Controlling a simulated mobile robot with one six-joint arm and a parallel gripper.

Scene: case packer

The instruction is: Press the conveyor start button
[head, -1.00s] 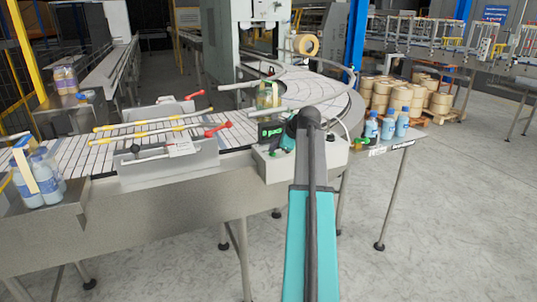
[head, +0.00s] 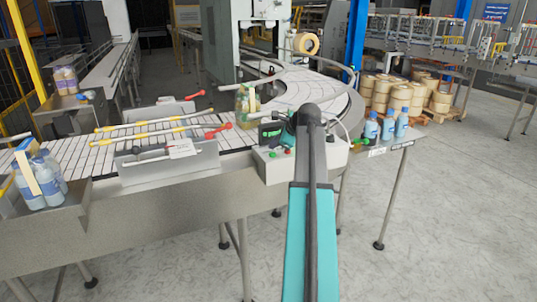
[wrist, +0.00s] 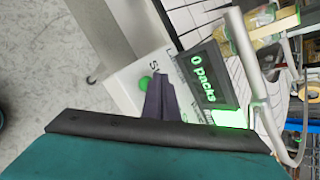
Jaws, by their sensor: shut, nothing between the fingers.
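In the wrist view a round green button (wrist: 145,82) shows beside my dark fingertips (wrist: 160,97). Printed lettering near it is partly hidden by the fingers. My gripper is shut and empty, just over the box; I cannot tell whether it touches the button. In the head view my arm partly hides the box and gripper. The display (wrist: 200,68) reads "0 packs" in green.
A bottle pack (head: 246,104) is on the conveyor (head: 225,140) behind the box. Blue bottles (head: 387,128) stand on a side shelf to the right. A curved metal guide rail (wrist: 245,60) passes close to the display. Open floor (head: 450,200) lies to the right.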

